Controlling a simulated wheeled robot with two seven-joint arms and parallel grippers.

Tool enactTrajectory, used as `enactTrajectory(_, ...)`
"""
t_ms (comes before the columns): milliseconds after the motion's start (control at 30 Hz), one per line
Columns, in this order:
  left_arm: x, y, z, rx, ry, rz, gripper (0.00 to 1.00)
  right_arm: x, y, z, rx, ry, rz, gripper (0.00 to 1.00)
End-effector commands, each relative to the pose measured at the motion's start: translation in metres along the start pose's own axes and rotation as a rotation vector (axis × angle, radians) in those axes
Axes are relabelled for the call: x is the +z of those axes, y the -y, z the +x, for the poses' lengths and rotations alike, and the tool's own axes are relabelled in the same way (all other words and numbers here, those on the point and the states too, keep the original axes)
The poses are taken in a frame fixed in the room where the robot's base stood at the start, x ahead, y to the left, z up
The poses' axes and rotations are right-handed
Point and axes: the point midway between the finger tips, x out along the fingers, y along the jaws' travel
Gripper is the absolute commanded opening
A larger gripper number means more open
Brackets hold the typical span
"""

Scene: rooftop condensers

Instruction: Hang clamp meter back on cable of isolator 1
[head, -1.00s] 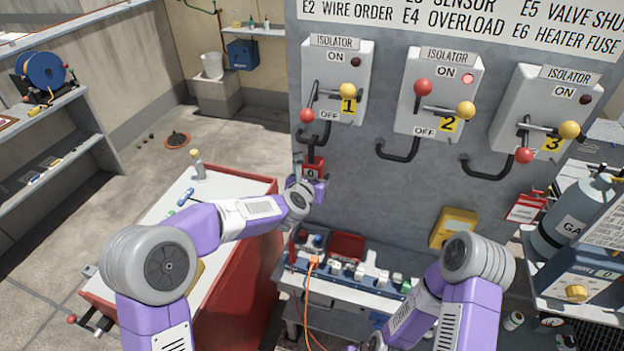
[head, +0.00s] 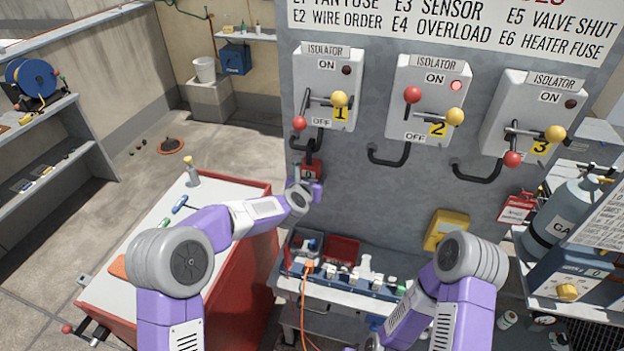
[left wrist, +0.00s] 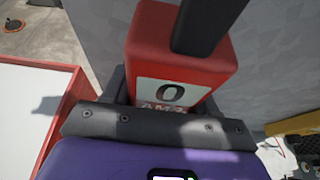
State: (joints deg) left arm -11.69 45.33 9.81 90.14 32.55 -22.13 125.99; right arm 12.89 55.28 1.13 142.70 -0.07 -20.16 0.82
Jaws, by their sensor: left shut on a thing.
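The red clamp meter (head: 312,169) is at the panel, just below the black cable (head: 304,145) of isolator 1 (head: 328,88). In the left wrist view the meter (left wrist: 180,50) shows a white face with a 0, and a thick black bar crosses its upper part. Whether its jaw is around the cable or only beside it I cannot tell. My left gripper (head: 307,186) is shut on the meter's lower part and holds it upright; its dark fingers (left wrist: 150,125) cover the bottom of the face. My right gripper is out of view below the picture.
Isolators 2 (head: 432,98) and 3 (head: 535,115) with their cables are to the right. A red cabinet with a white top (head: 150,245) is at left. A cart (head: 345,288) with red bins and small items stands below the panel. A yellow box (head: 446,229) is on the panel.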

Motion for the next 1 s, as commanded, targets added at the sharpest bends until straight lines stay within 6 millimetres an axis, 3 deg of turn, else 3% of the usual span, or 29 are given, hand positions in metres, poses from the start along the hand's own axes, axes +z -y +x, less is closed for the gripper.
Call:
enactTrajectory(167, 0.002, 0.0, -0.001, 0.0, 0.002, 0.0, 0.14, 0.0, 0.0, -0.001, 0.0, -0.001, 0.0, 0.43)
enactTrajectory(200, 0.002, 0.0, -0.001, 0.0, 0.002, 0.0, 0.62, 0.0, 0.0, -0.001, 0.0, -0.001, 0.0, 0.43)
enactTrajectory(367, 0.001, 0.0, 0.0, 0.0, 0.002, -0.001, 0.87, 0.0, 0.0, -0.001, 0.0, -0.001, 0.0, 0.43)
enactTrajectory(733, 0.0, 0.0, -0.005, 0.0, 0.0, -0.001, 0.87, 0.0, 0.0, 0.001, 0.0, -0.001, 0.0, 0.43)
enactTrajectory(1000, 0.001, -0.001, -0.042, 0.0, 0.002, -0.002, 0.87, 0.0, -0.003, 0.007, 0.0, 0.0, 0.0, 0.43)
